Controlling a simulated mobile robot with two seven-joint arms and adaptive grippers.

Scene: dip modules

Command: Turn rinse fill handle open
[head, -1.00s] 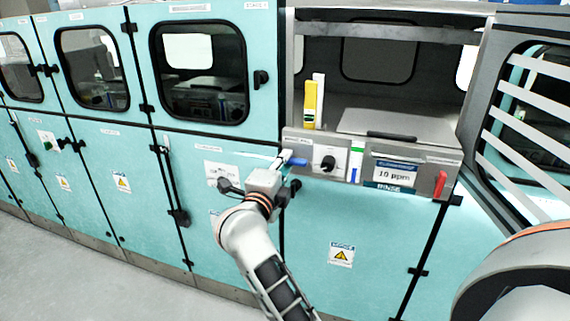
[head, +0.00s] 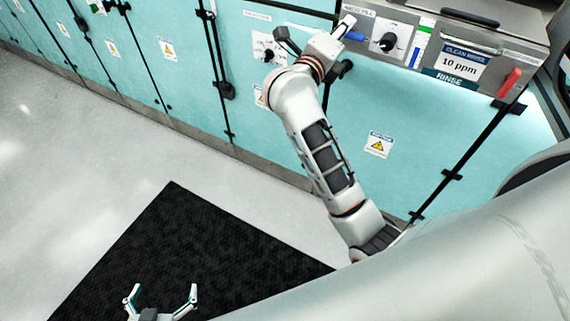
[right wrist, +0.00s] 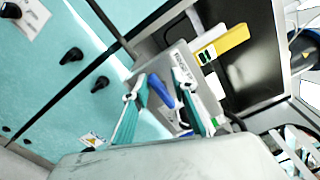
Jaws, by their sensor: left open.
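The blue rinse fill handle (head: 353,37) sits on the grey panel, under a small label, left of a black knob. My right gripper (head: 345,24) is at this handle in the head view. In the right wrist view, my right gripper (right wrist: 157,80) has its two teal-padded fingers spread, with the blue handle (right wrist: 160,91) between them. A gap shows beside the handle, so the fingers are not closed on it. Whether either finger touches it I cannot tell. My left gripper (head: 161,291) is open and empty, low over the black mat at the bottom left.
The black knob (head: 390,40), a rinse sign (head: 462,63) and a red handle (head: 510,82) are further right on the panel. Black handles (head: 288,42) stick out from the teal cabinet near my right wrist. The black mat (head: 190,235) and floor are clear.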

